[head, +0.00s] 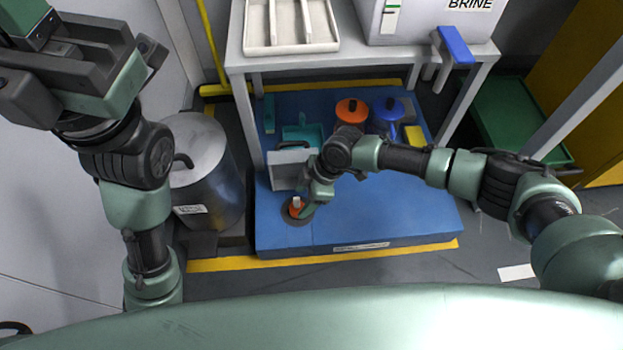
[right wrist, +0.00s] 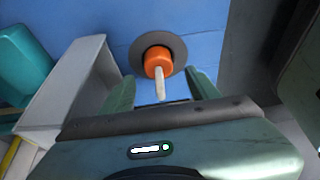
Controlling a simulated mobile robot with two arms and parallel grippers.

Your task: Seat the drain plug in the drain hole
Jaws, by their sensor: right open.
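The orange drain plug (head: 295,207) with a pale stem stands within the dark round ring of the drain hole (head: 291,220), at the front left of the blue floor. In the right wrist view the plug (right wrist: 157,60) is upper middle, its stem pointing toward my gripper, and the ring (right wrist: 176,47) shows around it. How deep the plug sits cannot be told. My right gripper (right wrist: 163,84) is open, its green fingers on either side of the stem and apart from it. My left gripper (head: 70,55) is raised at the upper left, far from the plug; its fingertips are unclear.
A white-grey box (head: 284,171) stands just behind the drain hole. Teal, orange and blue items lie farther back under a white table (head: 240,62). A metal drum (head: 213,160) stands left of the blue floor. The blue floor at the right (head: 410,205) is clear.

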